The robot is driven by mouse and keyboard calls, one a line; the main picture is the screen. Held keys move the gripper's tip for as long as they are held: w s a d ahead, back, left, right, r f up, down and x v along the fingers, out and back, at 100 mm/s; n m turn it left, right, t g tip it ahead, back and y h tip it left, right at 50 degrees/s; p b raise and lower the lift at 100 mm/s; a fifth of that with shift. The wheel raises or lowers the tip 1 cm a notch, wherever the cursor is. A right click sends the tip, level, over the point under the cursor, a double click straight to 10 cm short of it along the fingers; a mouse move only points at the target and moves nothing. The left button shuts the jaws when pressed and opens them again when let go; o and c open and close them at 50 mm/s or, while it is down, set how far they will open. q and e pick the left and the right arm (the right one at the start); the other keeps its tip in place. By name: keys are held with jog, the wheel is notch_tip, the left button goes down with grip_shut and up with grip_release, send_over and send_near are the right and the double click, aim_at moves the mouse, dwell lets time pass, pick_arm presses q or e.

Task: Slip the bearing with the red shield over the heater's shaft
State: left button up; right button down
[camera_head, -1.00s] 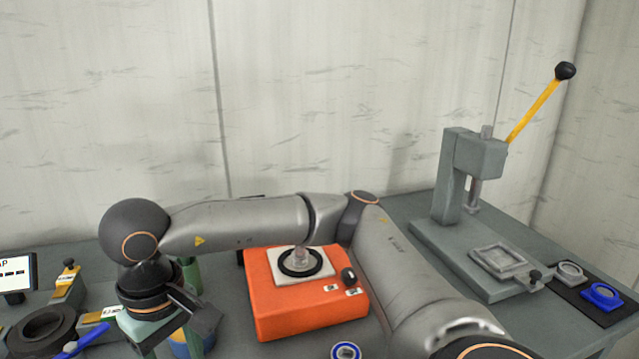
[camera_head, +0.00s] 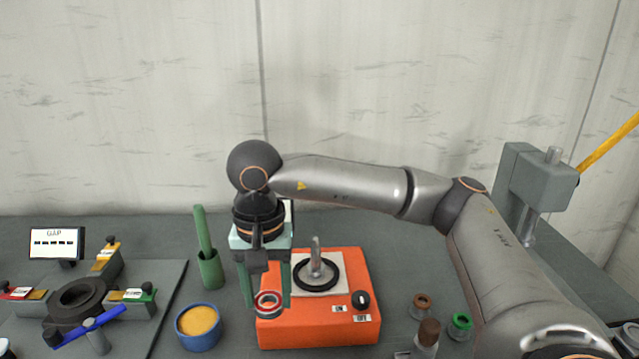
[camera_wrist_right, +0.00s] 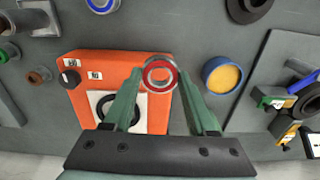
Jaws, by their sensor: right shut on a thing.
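The bearing with the red shield (camera_head: 268,304) is held between the green fingertips of my right gripper (camera_head: 267,296). In the right wrist view the red-shielded bearing (camera_wrist_right: 160,74) sits at the finger ends. The orange heater (camera_head: 318,328) stands on the bench just right of and behind the gripper. Its upright metal shaft (camera_head: 316,258) rises from a pale plate with a black ring around the base. The bearing is apart from the shaft, in front of the heater's left part in the head view. My left gripper is not in view.
A blue bowl of yellow material (camera_head: 198,327) and a green cup (camera_head: 210,268) stand left of the heater. A gauge fixture (camera_head: 84,300) lies further left. A grey press (camera_head: 540,180) stands at right. A blue-shielded bearing (camera_wrist_right: 103,4) lies at the wrist view's top edge.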

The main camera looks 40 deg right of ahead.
aim_at(316, 239)
jog(key=w+d+r+m+p, duration=0.1)
jog(key=d+r+m+p, duration=0.1)
jog(key=m, duration=0.4)
jog(key=w+d+r+m+p, duration=0.1)
jog(key=d+r+m+p, duration=0.2)
jog(key=d+m, duration=0.3)
jog(key=w+d+r+m+p, duration=0.1)
jog(key=d+r+m+p, duration=0.2)
jog(key=d+r+m, duration=0.1)
jog(key=shift+w+d+r+m, duration=0.1)
jog(key=shift+w+d+m, duration=0.3)
jog(key=shift+m, duration=0.5)
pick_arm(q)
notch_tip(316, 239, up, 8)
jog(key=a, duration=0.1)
pick_arm(e)
jog(key=shift+d+r+m, duration=0.1)
jog(key=shift+d+m, duration=0.4)
jog(key=shift+m, duration=0.1)
jog(key=shift+f, duration=1.05)
jog(key=shift+f+b, duration=1.3)
pick_arm(q)
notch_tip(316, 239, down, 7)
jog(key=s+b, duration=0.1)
jog(key=b, duration=0.3)
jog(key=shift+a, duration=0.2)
pick_arm(e)
jog(key=shift+f, duration=3.2)
jog(key=shift+c, duration=0.6)
grip_release()
